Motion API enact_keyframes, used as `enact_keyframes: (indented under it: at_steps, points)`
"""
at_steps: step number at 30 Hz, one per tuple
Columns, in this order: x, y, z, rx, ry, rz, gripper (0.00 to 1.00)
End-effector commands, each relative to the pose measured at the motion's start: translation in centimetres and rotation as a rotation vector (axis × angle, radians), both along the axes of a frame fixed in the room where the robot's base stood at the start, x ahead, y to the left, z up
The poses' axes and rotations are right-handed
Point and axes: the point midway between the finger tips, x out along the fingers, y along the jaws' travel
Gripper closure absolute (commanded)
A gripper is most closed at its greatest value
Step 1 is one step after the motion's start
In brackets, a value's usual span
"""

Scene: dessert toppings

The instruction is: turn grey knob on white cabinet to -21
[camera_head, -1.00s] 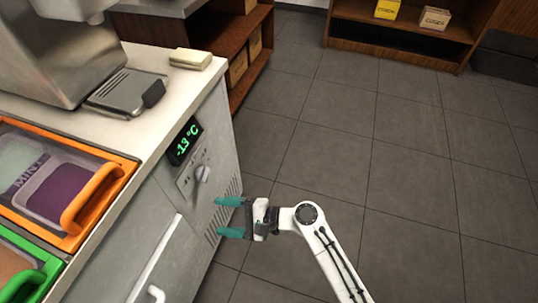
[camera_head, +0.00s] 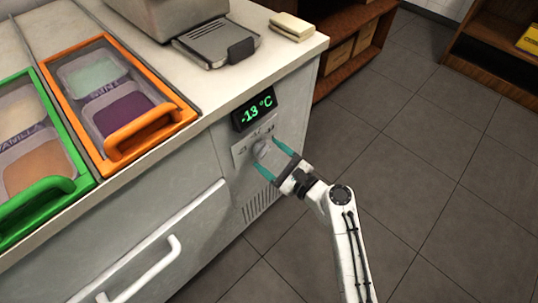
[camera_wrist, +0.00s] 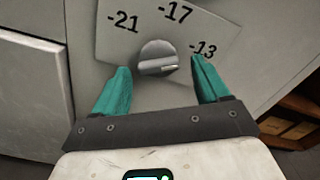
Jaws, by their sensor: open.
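The grey knob (camera_head: 262,150) is on the front of the white cabinet (camera_head: 200,165), below a black display (camera_head: 254,109) reading -13 °C in green. In the wrist view the knob (camera_wrist: 157,57) sits on a plate (camera_wrist: 90,48) marked -21, -17 and -13 from left to right. Its lighter edge faces right, below the -13 mark. My gripper (camera_wrist: 160,80) is open, with one teal finger low on each side of the knob. The knob lies between and slightly beyond the fingertips; I see no contact. In the head view my gripper (camera_head: 272,158) is close to the knob.
Freezer lids with orange (camera_head: 150,135) and green (camera_head: 45,195) handles are on the cabinet top at left. A white drawer handle (camera_head: 145,270) sticks out below. A vent (camera_head: 262,203) is under the knob. Open tiled floor (camera_head: 440,200) lies at right.

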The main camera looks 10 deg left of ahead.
Motion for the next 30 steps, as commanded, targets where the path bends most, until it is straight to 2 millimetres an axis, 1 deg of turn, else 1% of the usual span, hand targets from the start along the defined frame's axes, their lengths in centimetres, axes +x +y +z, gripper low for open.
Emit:
enact_keyframes:
  at_steps: [5, 13, 14, 30]
  points:
    - [0.64, 0.83, -0.01, 0.0, 0.0, 0.0, 0.26]
    - [0.69, 0.9, 0.0, -0.001, 0.001, 0.0, 0.26]
    - [0.69, 0.9, 0.0, 0.0, 0.0, 0.0, 0.27]
    - [0.67, 0.89, -0.01, -0.001, 0.0, 0.001, 0.79]
